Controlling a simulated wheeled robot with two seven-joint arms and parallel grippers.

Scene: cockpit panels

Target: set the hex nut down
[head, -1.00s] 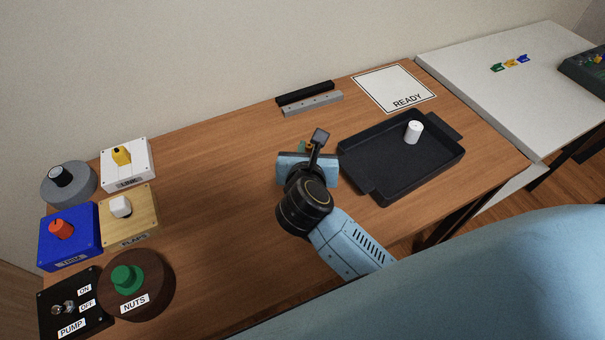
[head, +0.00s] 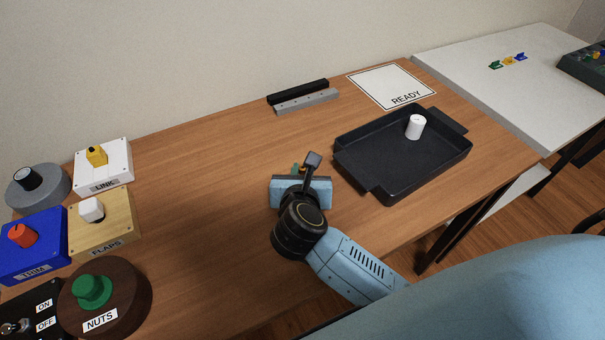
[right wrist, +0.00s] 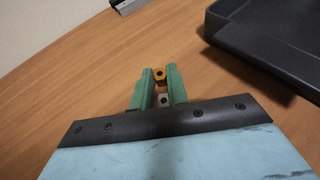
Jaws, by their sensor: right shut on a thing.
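My right gripper (head: 298,168) is over the bare wood left of the black tray; its own body hides most of its fingers in the head view. In the right wrist view its green fingers (right wrist: 161,80) are shut on the hex nut (right wrist: 160,73), an orange piece with a dark hole, at the fingertips. A small pale piece (right wrist: 163,100) with a dark hole shows between the fingers nearer the palm; I cannot tell if it is separate. The gap between nut and table is unclear. My left gripper is not in view.
The black tray (head: 364,180) holds a white cylinder (head: 415,127). A READY mat (head: 385,80) and black and grey bars (head: 305,100) lie at the back. Knob panels and a round brown NUTS base (head: 128,290) stand at left. The middle wood is clear.

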